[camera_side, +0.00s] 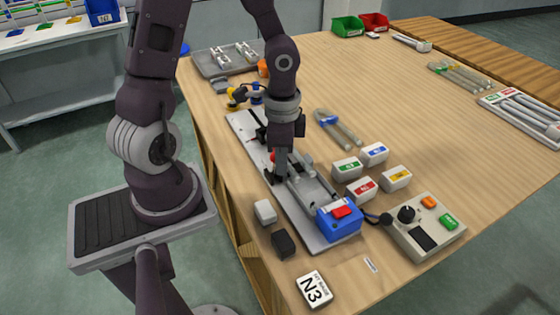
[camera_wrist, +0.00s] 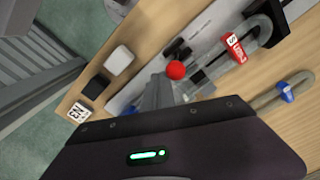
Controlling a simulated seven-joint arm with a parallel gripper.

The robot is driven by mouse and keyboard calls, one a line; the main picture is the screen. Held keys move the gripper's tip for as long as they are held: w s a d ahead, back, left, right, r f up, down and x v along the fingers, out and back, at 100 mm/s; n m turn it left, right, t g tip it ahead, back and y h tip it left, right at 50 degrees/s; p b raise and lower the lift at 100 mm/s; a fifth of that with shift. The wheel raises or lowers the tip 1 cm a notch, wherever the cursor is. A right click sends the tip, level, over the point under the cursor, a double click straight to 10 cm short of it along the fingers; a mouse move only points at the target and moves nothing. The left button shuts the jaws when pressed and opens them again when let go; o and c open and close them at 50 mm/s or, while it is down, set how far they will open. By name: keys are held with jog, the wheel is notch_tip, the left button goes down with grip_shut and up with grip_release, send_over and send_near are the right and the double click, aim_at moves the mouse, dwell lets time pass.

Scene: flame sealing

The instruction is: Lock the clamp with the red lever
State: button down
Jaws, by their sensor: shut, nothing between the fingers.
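The red ball knob of the lever (camera_wrist: 175,70) shows in the wrist view just beyond my fingers. In the side view a little of the red knob (camera_side: 273,157) shows at the left of my fingers. The clamp sits on a long grey base plate (camera_side: 318,238) on the bench, and its middle is largely hidden by my gripper. My gripper (camera_side: 282,174) points down over the plate, shut and empty. In the wrist view my gripper's fingers (camera_wrist: 157,95) are close beside the knob; whether they touch it I cannot tell.
A blue block with a red top (camera_side: 340,219) stands at the plate's near end. Several small labelled blocks (camera_side: 361,189) and a control box (camera_side: 427,228) are to the right. A white block (camera_side: 265,212) and a black block (camera_side: 283,244) stand left of the plate.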

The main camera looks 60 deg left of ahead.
jog(key=shift+a, duration=0.1)
jog(key=shift+a+r, duration=0.15)
jog(key=shift+a, duration=0.7)
jog(key=shift+a, duration=0.65)
jog(key=shift+d, duration=0.65)
jog(key=shift+r, duration=3.95)
